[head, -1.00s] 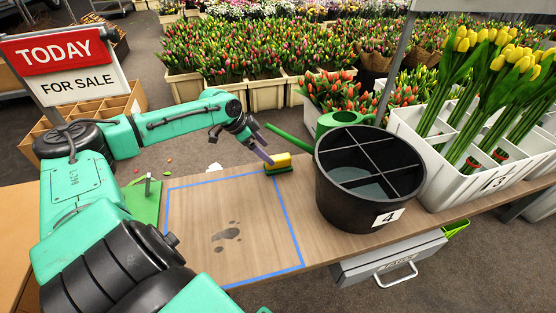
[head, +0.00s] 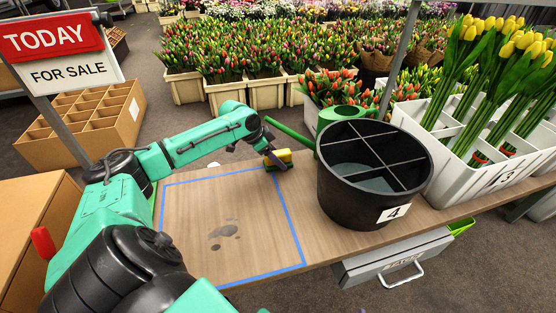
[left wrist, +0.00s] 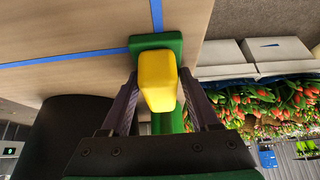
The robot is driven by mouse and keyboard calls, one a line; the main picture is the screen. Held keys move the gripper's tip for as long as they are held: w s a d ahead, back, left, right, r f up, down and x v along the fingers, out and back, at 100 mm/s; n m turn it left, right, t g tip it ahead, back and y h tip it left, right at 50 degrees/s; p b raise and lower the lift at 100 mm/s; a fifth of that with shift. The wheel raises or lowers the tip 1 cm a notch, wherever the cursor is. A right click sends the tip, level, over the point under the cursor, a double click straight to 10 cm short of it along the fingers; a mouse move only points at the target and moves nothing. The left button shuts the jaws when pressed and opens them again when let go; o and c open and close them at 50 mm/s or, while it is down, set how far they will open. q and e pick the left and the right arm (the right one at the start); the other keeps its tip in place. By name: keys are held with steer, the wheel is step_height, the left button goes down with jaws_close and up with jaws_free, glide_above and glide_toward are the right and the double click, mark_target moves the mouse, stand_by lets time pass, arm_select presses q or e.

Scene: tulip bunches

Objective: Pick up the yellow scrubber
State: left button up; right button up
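The yellow scrubber (head: 284,155), a yellow block on a green base, is on the wooden table (head: 190,205) at the far right corner of the blue tape outline, left of the black bucket. My left gripper (head: 275,160) is at it and partly covers it. In the left wrist view the scrubber (left wrist: 157,82) lies between the two fingers of my left gripper (left wrist: 158,75). The fingers are apart, one on each side of the yellow block, with narrow gaps showing. The scrubber appears to rest on the table. My right gripper is not in view.
The black divided bucket (head: 335,195) stands close on the right, with a green watering can (head: 340,114) behind it. A white crate of yellow tulips (head: 445,160) is farther right. Inside the blue tape (head: 289,220) the table is clear except for dark wet spots (head: 223,231).

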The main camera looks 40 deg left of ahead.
arm_select(q)
steer(key=shift+c, duration=0.7)
steer(key=shift+r+p, duration=0.55)
steer(key=shift+p, duration=0.1)
steer(key=s+a+b, duration=0.2)
steer(key=s+a, duration=0.1)
steer(key=a, duration=1.4)
steer(key=shift+a+f, duration=0.3)
steer(key=shift+a, duration=0.05)
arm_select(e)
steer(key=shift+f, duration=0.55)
arm_select(q)
steer(key=shift+s, duration=0.1)
